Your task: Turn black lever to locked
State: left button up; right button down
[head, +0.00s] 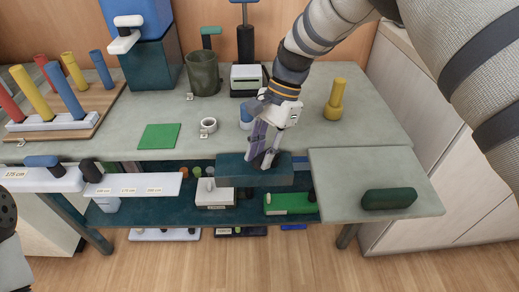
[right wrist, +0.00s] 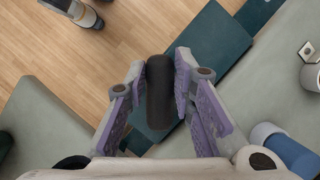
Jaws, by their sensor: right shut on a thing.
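The black lever (right wrist: 158,92) shows in the right wrist view as a dark rounded grip between my finger pads. My right gripper (right wrist: 159,93) is shut on it. In the head view my right gripper (head: 262,160) points down at the table's front edge, over a dark teal block (head: 240,172). The fingers hide most of the lever there, so its locked or unlocked marking cannot be read. The teal block also shows in the right wrist view (right wrist: 218,45). My left gripper is not in view.
A grey-green panel (head: 350,165) with a dark green handle (head: 389,198) juts out right of the block. A white mug (head: 208,126), a green square (head: 159,136) and a yellow peg (head: 335,100) stand on the table. A lower shelf (head: 160,212) holds small boxes.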

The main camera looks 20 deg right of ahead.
jog(key=shift+s+d+f+n+g, duration=0.1)
jog(key=shift+s+d+n+g, duration=0.15)
jog(key=shift+n, duration=0.5)
jog(key=shift+s+n+g, duration=0.15)
jog(key=shift+n+g, duration=0.2)
jog(key=shift+n, duration=0.4)
jog(key=shift+s+h, duration=0.1)
jog(key=shift+h, duration=0.2)
jog(key=c, duration=1.4)
grip_release()
jog(key=shift+o, duration=0.2)
jog(key=v, duration=1.2)
